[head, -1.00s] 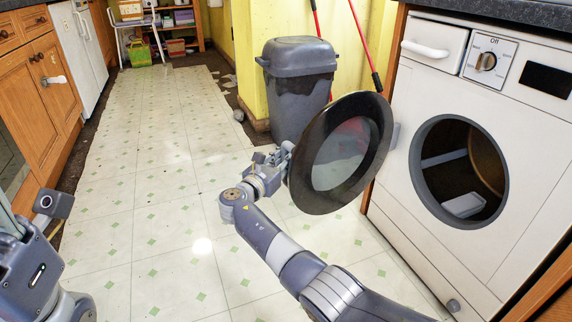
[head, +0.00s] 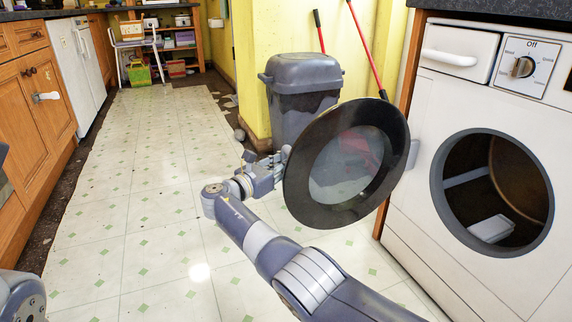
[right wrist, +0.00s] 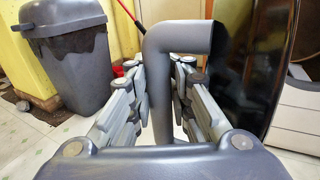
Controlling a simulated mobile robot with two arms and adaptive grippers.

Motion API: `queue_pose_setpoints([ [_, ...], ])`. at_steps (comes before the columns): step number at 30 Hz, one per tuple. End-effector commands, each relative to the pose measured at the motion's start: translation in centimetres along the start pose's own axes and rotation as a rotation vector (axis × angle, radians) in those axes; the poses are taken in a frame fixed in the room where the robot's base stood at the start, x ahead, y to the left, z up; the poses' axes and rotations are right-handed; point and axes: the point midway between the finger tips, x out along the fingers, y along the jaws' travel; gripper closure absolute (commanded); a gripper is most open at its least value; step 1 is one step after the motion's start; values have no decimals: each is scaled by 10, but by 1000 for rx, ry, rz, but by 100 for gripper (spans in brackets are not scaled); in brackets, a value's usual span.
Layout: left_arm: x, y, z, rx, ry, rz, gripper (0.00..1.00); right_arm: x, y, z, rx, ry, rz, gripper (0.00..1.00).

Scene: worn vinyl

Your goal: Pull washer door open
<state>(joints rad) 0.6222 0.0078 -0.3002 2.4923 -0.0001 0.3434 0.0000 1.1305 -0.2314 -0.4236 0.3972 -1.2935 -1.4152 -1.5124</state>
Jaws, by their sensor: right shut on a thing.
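The white washer (head: 425,125) stands at the right, its round dark opening (head: 485,200) uncovered. The washer door (head: 345,165), a black ring around glass, stands wide open, swung out to the left of the opening on its hinge. The door's dark edge also shows in the right wrist view (right wrist: 255,70). My right gripper (head: 278,165) is at the door's left side. In the right wrist view its fingers (right wrist: 162,85) are shut around the bent grey door handle (right wrist: 180,42). My left gripper is out of view; only part of that arm shows at the lower left.
A grey bin (head: 300,90) stands behind the door against the yellow wall, with red-handled poles (head: 368,50) beside it. Wooden cabinets (head: 35,100) line the left side. The tiled floor (head: 130,200) between is clear.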

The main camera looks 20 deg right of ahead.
Motion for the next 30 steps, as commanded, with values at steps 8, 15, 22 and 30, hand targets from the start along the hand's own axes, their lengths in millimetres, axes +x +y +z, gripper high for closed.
queue_pose_setpoints([
  [8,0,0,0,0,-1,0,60,-4,3,-2,1,8,12,78],
  [15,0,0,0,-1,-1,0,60,-3,2,-2,1,7,9,73],
  [22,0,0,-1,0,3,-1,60,-10,2,-3,0,6,8,73],
  [30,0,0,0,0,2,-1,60,-54,5,-2,3,7,17,73],
])
